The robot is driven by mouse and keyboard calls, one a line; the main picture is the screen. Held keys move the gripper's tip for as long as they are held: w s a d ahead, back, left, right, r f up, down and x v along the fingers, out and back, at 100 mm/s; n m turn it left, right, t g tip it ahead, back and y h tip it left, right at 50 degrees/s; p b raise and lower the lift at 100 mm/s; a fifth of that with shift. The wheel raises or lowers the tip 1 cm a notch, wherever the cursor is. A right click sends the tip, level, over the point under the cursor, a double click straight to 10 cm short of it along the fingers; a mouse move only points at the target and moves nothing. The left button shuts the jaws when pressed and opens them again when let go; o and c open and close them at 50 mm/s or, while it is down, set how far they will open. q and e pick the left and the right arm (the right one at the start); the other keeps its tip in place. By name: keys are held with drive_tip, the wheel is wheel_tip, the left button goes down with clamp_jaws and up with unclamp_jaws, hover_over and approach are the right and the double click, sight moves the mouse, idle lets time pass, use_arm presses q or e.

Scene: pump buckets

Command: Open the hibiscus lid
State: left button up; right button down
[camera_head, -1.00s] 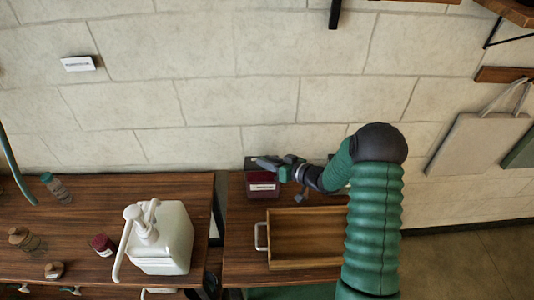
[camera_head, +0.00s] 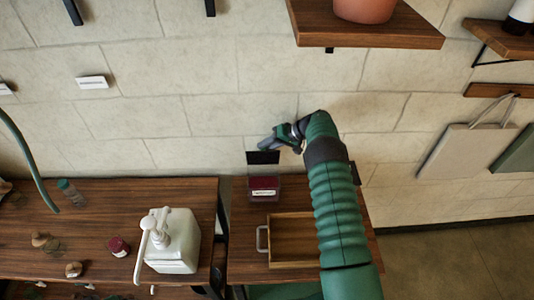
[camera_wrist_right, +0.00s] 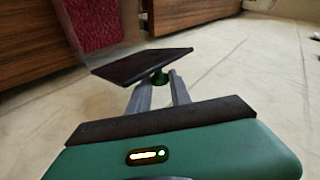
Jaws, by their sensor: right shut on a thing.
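The hibiscus container (camera_head: 263,192) is a clear box with dark red contents and a white label, at the back of the right-hand table. In the right wrist view, its red contents (camera_wrist_right: 98,22) show at the upper left. The dark square lid (camera_head: 263,157) is above and behind the box in the head view, with a gap between them. My right gripper (camera_head: 275,141) is at the lid. In the wrist view, the fingers (camera_wrist_right: 158,86) are shut on the lid's green knob, and the flat lid (camera_wrist_right: 135,66) is tilted. My left gripper is not in view.
A wooden tray (camera_head: 290,265) with a white handle stands in front of the box. A white pump bucket (camera_head: 187,250) and small jars are on the left table. A wall shelf (camera_head: 370,35) with a terracotta pot overhangs at upper right.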

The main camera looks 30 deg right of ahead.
drive_tip(key=shift+w+d+f+m+g+y+b, duration=0.15)
drive_tip(key=shift+w+d+m+g+y+b, duration=0.3)
drive_tip(key=shift+b, duration=1.05)
drive_tip(key=shift+w, duration=0.2)
drive_tip(key=c, duration=1.5)
unclamp_jaws()
drive_tip(key=shift+c, duration=0.2)
drive_tip(key=o, duration=0.3)
drive_tip(key=shift+w, duration=0.1)
drive_tip(key=shift+o, duration=0.2)
drive_tip(key=shift+d, duration=0.1)
